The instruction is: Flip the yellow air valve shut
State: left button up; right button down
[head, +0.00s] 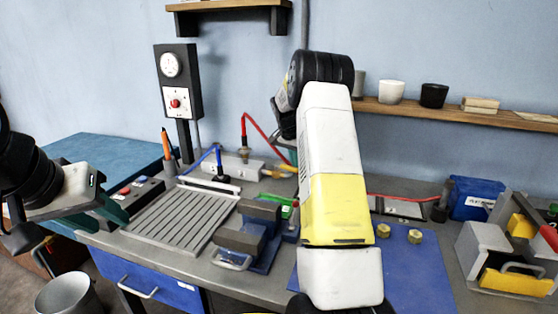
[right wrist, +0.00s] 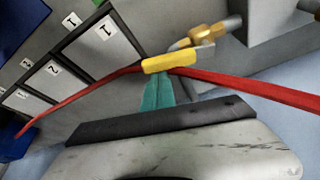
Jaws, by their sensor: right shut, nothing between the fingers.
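The yellow air valve handle (right wrist: 170,60) shows in the right wrist view, beside a brass fitting (right wrist: 196,37). In the head view the yellow handle (head: 289,168) is small and partly hidden by my right arm. My right gripper (right wrist: 158,90) is shut and empty; its teal fingertips are right at the handle's near side. I cannot tell whether they touch it. In the head view the right gripper is mostly hidden behind my arm. My left gripper (head: 92,188) is at the far left with its teal fingers apart, away from the valve.
A red hose (right wrist: 245,85) crosses behind the right fingertips. A grey vise (head: 248,228), a slotted plate (head: 180,218) and a blue mat (head: 420,262) occupy the bench. Numbered panels (right wrist: 100,45) show in the wrist view.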

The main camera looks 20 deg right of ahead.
jog(key=a+m, duration=0.1)
jog(key=s+m+g, duration=0.1)
jog(key=shift+s+a+m, duration=0.2)
jog(key=shift+a+m, duration=0.15)
jog(key=shift+m, duration=0.05)
jog(key=a+m, duration=0.1)
jog(key=m, duration=0.1)
jog(key=s+a+m+g, duration=0.1)
jog(key=m, duration=0.1)
jog(key=shift+s+a+m+h, duration=0.1)
jog(key=shift+a+m+h, duration=0.2)
jog(key=shift+a+h, duration=0.1)
jog(key=a+m+g, duration=0.1)
jog(key=m, duration=0.1)
jog(key=shift+s+a+m, duration=0.1)
jog(key=shift+a+m, duration=0.2)
jog(key=shift+a, duration=0.05)
jog(key=a+m, duration=0.1)
jog(key=m, duration=0.1)
jog(key=a+m+g, duration=0.1)
jog(key=shift+w+a+m+y, duration=0.2)
jog(key=shift+m+y, duration=0.1)
jog(key=shift+m, duration=0.1)
jog(key=shift+w+a, duration=0.15)
jog(key=shift+a, duration=0.3)
jog(key=shift+w+a, duration=0.1)
jog(key=shift+a, duration=0.05)
